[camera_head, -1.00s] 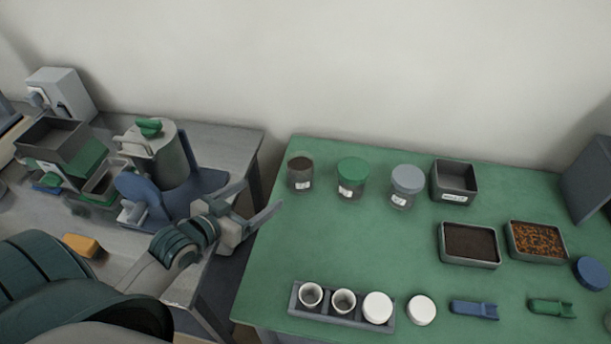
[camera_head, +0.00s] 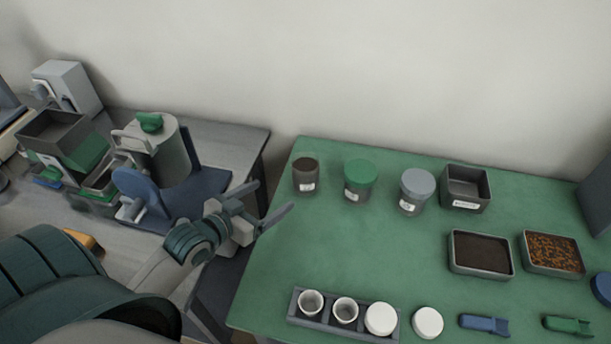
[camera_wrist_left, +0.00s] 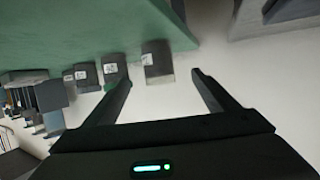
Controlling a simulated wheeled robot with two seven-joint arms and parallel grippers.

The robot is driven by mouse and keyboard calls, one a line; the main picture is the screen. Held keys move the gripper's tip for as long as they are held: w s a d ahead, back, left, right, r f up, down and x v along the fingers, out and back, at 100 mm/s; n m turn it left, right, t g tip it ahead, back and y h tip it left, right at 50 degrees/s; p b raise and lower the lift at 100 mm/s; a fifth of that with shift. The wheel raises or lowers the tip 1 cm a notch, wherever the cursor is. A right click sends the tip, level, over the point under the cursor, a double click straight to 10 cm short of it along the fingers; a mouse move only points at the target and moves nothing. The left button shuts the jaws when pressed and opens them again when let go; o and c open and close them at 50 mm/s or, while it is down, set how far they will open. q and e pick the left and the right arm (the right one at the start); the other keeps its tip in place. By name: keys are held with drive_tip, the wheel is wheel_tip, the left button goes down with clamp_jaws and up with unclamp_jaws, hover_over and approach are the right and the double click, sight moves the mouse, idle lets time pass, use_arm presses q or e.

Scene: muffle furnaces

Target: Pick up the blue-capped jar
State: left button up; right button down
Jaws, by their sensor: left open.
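The jar with the grey-blue cap (camera_head: 417,190) stands upright on the green table, right of the green-capped jar (camera_head: 360,179) and left of a grey box. My left gripper (camera_head: 274,196) is open and empty at the table's left edge. It is well left of the blue-capped jar, with the open brown-filled jar (camera_head: 306,176) and the green-capped jar between. My right gripper is not in view.
An empty grey box (camera_head: 466,187) and two filled trays (camera_head: 481,254) stand right of the jars. A rack of cups (camera_head: 343,313) and scoops line the front. A grey canister (camera_head: 160,150) stands on the left bench. The table's middle is clear.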

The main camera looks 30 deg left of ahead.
sight(296, 180)
use_arm(q)
drive_tip(key=p+x, duration=0.2)
drive_tip(key=x, duration=0.7)
drive_tip(key=shift+w+d, duration=0.1)
drive_tip(key=shift+w, duration=0.25)
drive_tip(key=shift+w+f, duration=0.35)
drive_tip(key=shift+w, duration=0.25)
drive_tip(key=shift+d, duration=0.1)
drive_tip(key=shift+w+d+p, duration=0.15)
drive_tip(key=shift+w+p, duration=0.45)
drive_tip(key=p+x, duration=0.1)
drive_tip(key=x, duration=0.2)
drive_tip(key=shift+d, duration=0.15)
drive_tip(key=shift+w+f, duration=0.35)
drive_tip(key=shift+w, duration=0.1)
drive_tip(key=shift+c, duration=0.3)
drive_tip(key=c, duration=1.2)
